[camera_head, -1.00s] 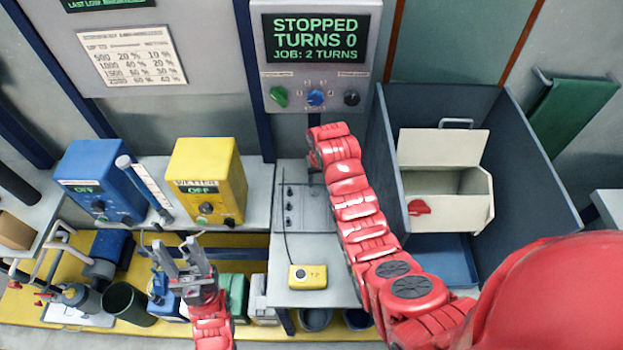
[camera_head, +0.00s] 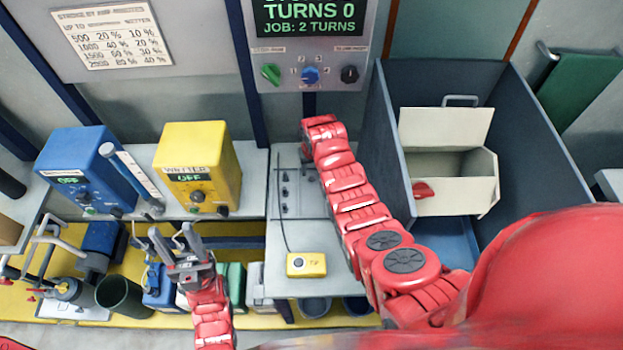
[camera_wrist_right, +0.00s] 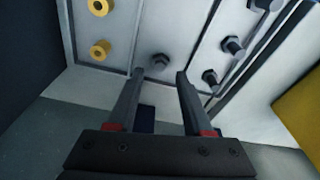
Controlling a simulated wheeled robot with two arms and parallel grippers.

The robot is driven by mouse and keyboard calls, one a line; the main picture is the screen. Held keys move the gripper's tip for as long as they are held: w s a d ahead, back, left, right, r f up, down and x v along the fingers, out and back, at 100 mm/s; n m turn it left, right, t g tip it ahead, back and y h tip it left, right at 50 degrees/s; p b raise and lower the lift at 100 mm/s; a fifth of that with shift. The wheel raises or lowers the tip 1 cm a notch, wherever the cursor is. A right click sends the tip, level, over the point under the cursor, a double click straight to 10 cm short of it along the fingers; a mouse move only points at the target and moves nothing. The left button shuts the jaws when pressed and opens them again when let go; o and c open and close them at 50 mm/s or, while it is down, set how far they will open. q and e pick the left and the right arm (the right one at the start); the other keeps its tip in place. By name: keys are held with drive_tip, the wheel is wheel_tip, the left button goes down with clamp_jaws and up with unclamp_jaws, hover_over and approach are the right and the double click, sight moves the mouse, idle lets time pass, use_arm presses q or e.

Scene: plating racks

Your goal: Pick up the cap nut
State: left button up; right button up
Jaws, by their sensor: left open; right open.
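In the right wrist view, a small grey hexagonal nut (camera_wrist_right: 160,62), which looks like the cap nut, sits on a pale panel (camera_wrist_right: 138,35) just beyond my right gripper's fingertips. My right gripper (camera_wrist_right: 158,74) is open with nothing between its fingers. The nut lies roughly in line with the gap, and I cannot tell how far away it is. In the head view my right arm hides that gripper and the nut. My left gripper (camera_head: 171,231) is open and empty, in front of the yellow box.
Beside the nut are gold ring-like pieces (camera_wrist_right: 100,49) and dark bolts (camera_wrist_right: 211,77). In the head view, a blue box (camera_head: 85,170) and a yellow WETTER box (camera_head: 197,170) stand left. A yellow button box (camera_head: 306,265) lies on the bench. A dark bin (camera_head: 540,150) stands right.

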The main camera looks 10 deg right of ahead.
sight(311, 175)
wheel_tip(311, 175, down, 3)
drive_tip(key=shift+w+f+b, duration=0.15)
drive_tip(key=shift+b, duration=0.75)
drive_tip(key=shift+w+f, duration=0.15)
drive_tip(key=shift+w, duration=0.05)
drive_tip(key=shift+c, duration=1)
clamp_jaws()
drive_tip(key=shift+r, duration=0.2)
